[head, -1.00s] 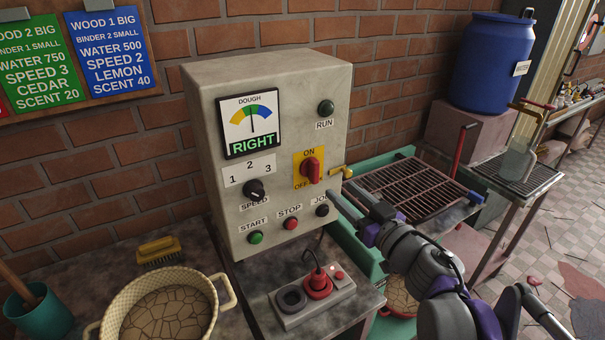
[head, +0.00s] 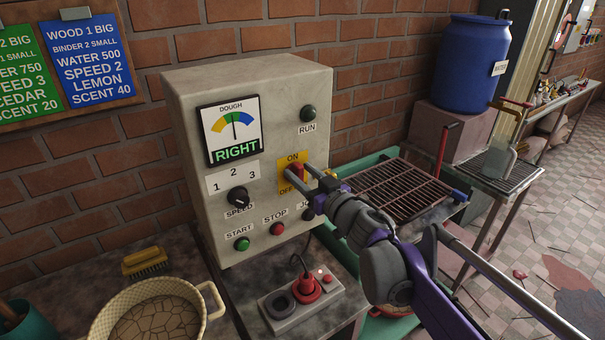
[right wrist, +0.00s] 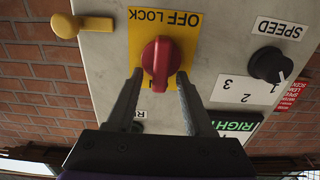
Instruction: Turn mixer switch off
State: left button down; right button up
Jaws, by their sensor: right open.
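The mixer switch is a red knob (head: 297,173) on a yellow plate (head: 285,184) marked ON at top and OFF below, on the front of the grey control box (head: 190,100). In the right wrist view the red knob (right wrist: 158,62) appears upside down, its grip bar in line with the plate's long direction. My right gripper (head: 316,172) is open at the knob. In the wrist view its two fingers (right wrist: 160,78) stand on either side of the knob, with small gaps visible. The fingers partly cover the plate. My left gripper is not in view.
The speed dial (head: 238,198), green start button (head: 242,244), red stop button (head: 277,229) and dark green run lamp (head: 308,113) share the panel. A yellow lever (right wrist: 66,25) sticks out beside the box.

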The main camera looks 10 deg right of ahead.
grip_shut()
jog(key=shift+n, duration=0.3)
jog(key=n, duration=0.3)
jog(key=shift+s+a+n, duration=0.15)
jog(key=shift+a+n, duration=0.1)
jog(key=shift+n, duration=0.05)
jog(key=n, duration=0.4)
jog(key=f+n+p, duration=0.1)
jog(key=n, duration=0.4)
jog(key=a+n+p, duration=0.1)
jog(key=n, duration=0.3)
jog(key=shift+s+f+n, duration=0.2)
jog(key=shift+f+n, duration=0.1)
jog(key=shift+n, duration=0.1)
jog(key=shift+p, duration=0.3)
